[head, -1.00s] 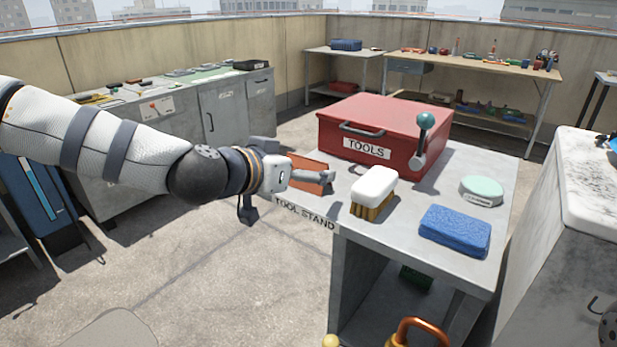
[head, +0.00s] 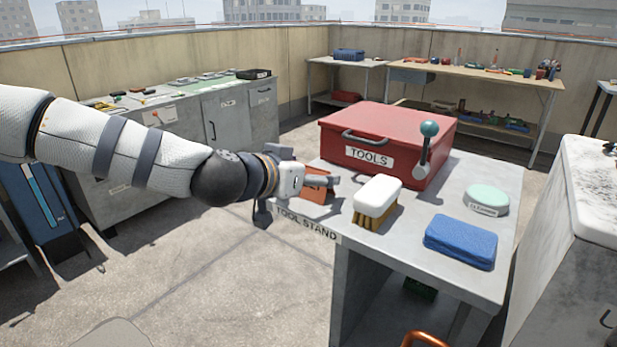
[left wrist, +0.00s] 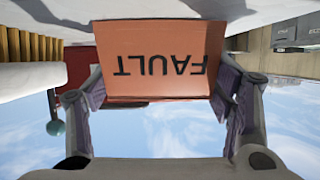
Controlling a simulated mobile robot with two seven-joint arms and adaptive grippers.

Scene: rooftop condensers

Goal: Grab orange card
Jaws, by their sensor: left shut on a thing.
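The orange card (head: 317,194) reads FAULT and is held at the near left corner of the tool stand's top, in front of the red toolbox. My left gripper (head: 332,181) reaches in from the left and is shut on it. In the left wrist view the card (left wrist: 160,82) appears upside down, with one finger of the left gripper (left wrist: 162,95) at each side edge. I cannot tell whether the card's lower edge touches the stand. My right gripper is not in view.
The tool stand (head: 400,248) carries a red toolbox (head: 385,140), a white brush (head: 376,196), a blue sponge (head: 460,242) and a round green-topped container (head: 487,198). The brush stands close to the right of my gripper. A grey condenser (head: 575,250) stands at right.

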